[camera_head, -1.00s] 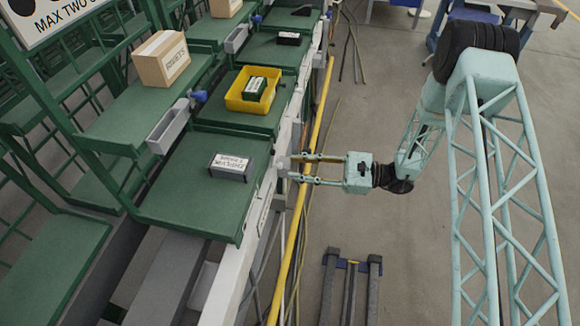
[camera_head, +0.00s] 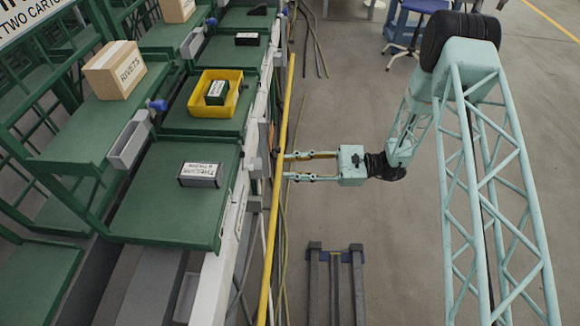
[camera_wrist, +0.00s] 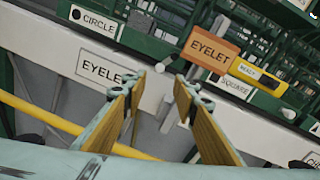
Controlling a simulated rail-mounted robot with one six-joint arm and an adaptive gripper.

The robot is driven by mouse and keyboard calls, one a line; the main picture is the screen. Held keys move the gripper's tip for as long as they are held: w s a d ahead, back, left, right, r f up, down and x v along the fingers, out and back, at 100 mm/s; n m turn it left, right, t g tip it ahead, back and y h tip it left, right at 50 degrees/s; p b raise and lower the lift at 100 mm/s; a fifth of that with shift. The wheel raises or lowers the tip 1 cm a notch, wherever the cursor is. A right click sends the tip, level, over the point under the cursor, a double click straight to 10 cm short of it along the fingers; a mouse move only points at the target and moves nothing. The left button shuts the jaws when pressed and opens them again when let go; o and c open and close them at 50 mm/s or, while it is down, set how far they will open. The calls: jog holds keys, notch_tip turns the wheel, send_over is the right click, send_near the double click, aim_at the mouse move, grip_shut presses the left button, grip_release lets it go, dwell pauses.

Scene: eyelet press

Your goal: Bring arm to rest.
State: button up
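My gripper (camera_head: 286,166) is at the end of my pale teal arm, to the right of the green work shelves and level with the yellow rail. Its two fingers point left toward the bench edge. In the wrist view the gripper (camera_wrist: 168,78) shows its two tan-padded fingers spread apart with nothing between them. Beyond the fingertips is the bench's pale front face with an EYELET label (camera_wrist: 102,70) and an orange EYELET sign (camera_wrist: 208,52).
A yellow rail (camera_head: 278,200) runs along the bench front. A labelled box (camera_head: 200,175) lies on the nearest green shelf (camera_head: 165,220). A yellow bin (camera_head: 238,98) holds another box. A RIVETS carton (camera_head: 115,70) stands at upper left. The floor (camera_head: 345,110) right of the rail is mostly clear.

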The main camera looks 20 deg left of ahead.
jog(key=shift+r, duration=0.15)
dwell(0.3)
jog(key=s+d+r+n+h, duration=0.25)
jog(key=d+r, duration=0.35)
jog(key=r, duration=0.4)
jog(key=s+d+r+n+h, duration=0.2)
jog(key=s+d+r, duration=0.3)
jog(key=r, duration=0.4)
jog(key=s+d+r+n+h, duration=0.2)
jog(key=d+r+h, duration=0.1)
jog(key=d+r, duration=0.55)
jog(key=s+d+r+n+t+h, duration=0.1)
jog(key=s+d+r+t+h, duration=0.1)
jog(key=s+d+r+t, duration=0.2)
jog(key=s+d+r+n+t+h, duration=0.1)
jog(key=s+d+r+t+h, duration=0.2)
jog(key=s+d+r, duration=0.4)
jog(key=s+d+r+n+t+h, duration=0.1)
jog(key=s+d+r+t+h, duration=0.2)
jog(key=d, duration=1.5)
jog(key=shift+s+r+t, duration=0.9)
jog(key=shift+s+r, duration=0.65)
jog(key=shift+s, duration=1.9)
jog(key=shift+s+a+n+h, duration=0.15)
jog(key=shift+a+n+h, duration=0.05)
jog(key=shift+n+h, duration=0.05)
jog(key=shift+c, duration=0.8)
